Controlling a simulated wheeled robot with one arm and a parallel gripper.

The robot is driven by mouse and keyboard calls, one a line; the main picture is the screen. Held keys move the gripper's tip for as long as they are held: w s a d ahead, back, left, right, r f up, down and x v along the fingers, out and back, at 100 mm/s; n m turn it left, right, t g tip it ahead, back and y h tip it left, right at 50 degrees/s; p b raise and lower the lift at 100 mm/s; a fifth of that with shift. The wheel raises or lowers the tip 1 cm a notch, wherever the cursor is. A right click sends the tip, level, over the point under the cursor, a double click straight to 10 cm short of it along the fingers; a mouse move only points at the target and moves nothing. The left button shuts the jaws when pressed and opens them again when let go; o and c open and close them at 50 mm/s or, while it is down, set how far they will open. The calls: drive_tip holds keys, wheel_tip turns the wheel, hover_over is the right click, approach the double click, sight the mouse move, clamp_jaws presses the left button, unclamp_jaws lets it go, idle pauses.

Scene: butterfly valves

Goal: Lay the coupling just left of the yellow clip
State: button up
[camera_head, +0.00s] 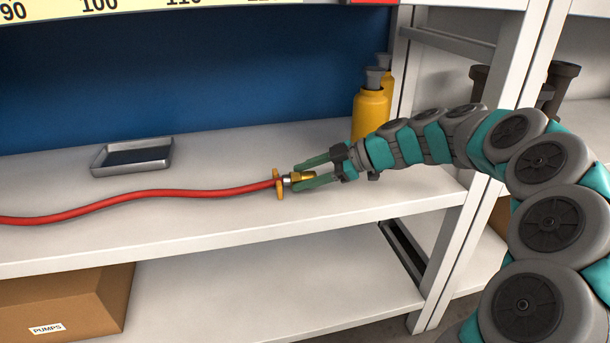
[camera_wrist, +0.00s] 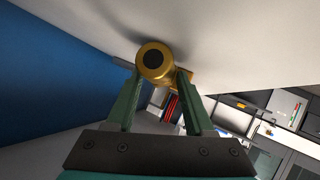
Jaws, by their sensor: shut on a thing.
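The brass coupling (camera_head: 302,176) is at the right end of a red hose (camera_head: 150,194), a little above or on the shelf top; I cannot tell which. My gripper (camera_head: 298,176) comes from the right and is shut on the coupling. In the wrist view the coupling (camera_wrist: 153,60) shows its round open end between the fingers of my gripper (camera_wrist: 158,76). The yellow clip (camera_head: 279,185) stands just left of the coupling, at the hose's end by a silver collar (camera_head: 287,180). The hose passes at the clip; whether it is seated in it is unclear.
A grey tray (camera_head: 132,156) lies on the shelf (camera_head: 230,147) behind the hose. Yellow bottles (camera_head: 370,107) stand at the back right near the shelf post (camera_head: 480,150). A cardboard box (camera_head: 70,300) is on the level below. The shelf between tray and bottles is clear.

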sight(305, 176)
clamp_jaws()
drive_tip(key=shift+r+b, duration=0.6)
drive_tip(key=shift+r, duration=2.55)
drive_tip(key=shift+s+a+f+b, duration=0.1)
drive_tip(key=shift+s+a+b, duration=0.2)
drive_tip(key=shift+a, duration=0.35)
drive_tip(key=shift+s+a+b, duration=0.15)
drive_tip(key=shift+a+b, duration=0.15)
drive_tip(key=shift+a, duration=0.35)
drive_tip(key=shift+s+a+f+b, duration=0.1)
drive_tip(key=shift+s+a+b, duration=0.2)
drive_tip(key=shift+a, duration=0.35)
drive_tip(key=shift+s+a+r+b, duration=0.1)
drive_tip(key=shift+s+a+b, duration=0.5)
drive_tip(key=shift+a, duration=1.1)
drive_tip(key=shift+s+a+b, duration=0.55)
drive_tip(key=shift+s+a, duration=0.1)
drive_tip(key=shift+a, duration=1.05)
drive_tip(key=shift+s+a+r+b, duration=0.1)
drive_tip(key=shift+s+a+b, duration=0.5)
drive_tip(key=shift+a, duration=1.1)
drive_tip(key=shift+f, duration=0.1)
drive_tip(key=shift+f+b, duration=2.85)
drive_tip(key=shift+b, duration=0.05)
